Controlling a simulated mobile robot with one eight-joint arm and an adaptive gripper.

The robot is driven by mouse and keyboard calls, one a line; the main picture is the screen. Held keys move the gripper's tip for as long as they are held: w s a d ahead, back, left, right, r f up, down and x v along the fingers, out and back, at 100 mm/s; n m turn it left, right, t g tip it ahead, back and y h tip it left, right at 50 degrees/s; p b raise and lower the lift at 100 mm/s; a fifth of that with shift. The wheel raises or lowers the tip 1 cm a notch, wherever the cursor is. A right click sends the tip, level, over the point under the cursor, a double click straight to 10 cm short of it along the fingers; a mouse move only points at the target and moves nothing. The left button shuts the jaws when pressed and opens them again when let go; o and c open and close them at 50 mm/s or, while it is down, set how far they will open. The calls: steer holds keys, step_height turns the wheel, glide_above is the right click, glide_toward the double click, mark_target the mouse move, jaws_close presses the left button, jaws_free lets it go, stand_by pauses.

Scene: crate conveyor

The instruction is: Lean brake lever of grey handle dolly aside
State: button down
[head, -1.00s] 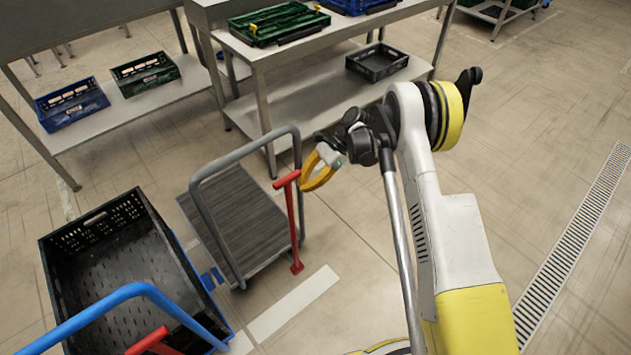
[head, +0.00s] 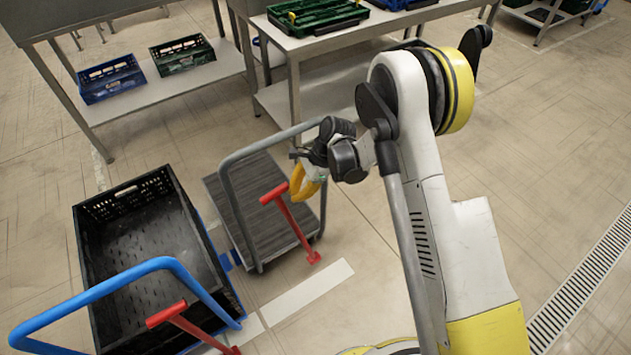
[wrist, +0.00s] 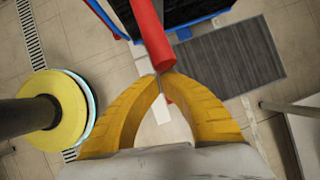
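The grey handle dolly has a grey tube handle (head: 229,200) and a dark ribbed deck (head: 238,192); its deck also shows in the wrist view (wrist: 235,62). Its red brake lever (head: 294,222) has a crossbar on top and leans to the left in the head view, its foot at the deck's near right corner. My gripper (head: 297,197) is at the right end of the crossbar. In the wrist view its yellow fingertips (wrist: 160,77) meet at the end of the red crossbar (wrist: 150,32). The fingers look shut, with the bar in front of them, not clearly between them. Exact contact is unclear.
A blue handle dolly (head: 165,264) with its own red lever (head: 180,315) and a black crate (head: 84,262) stands to the left. Metal tables (head: 330,42) with crates stand behind. The floor at right is open, with a drain grate (head: 590,275).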

mark_target(284, 205)
steer(key=shift+s+a+f+t+h, duration=0.15)
steer(key=shift+s+a, duration=0.3)
steer(key=shift+a, duration=0.2)
steer(key=shift+s+a+f+t+h, duration=0.1)
steer(key=shift+s+a+t+h, duration=0.05)
steer(key=shift+s+a, duration=0.4)
steer(key=shift+a, duration=0.15)
steer(key=shift+w, duration=0.1)
steer(key=shift+w+d+r, duration=0.1)
steer(key=shift+w+d, duration=0.1)
steer(key=shift+d, duration=0.2)
steer(key=w+d+r+p, duration=0.3)
steer(key=d+r, duration=0.5)
steer(key=r, duration=0.1)
steer(key=shift+w+d+p, duration=0.15)
steer(key=shift+d+p, duration=0.15)
steer(key=shift+p, duration=0.1)
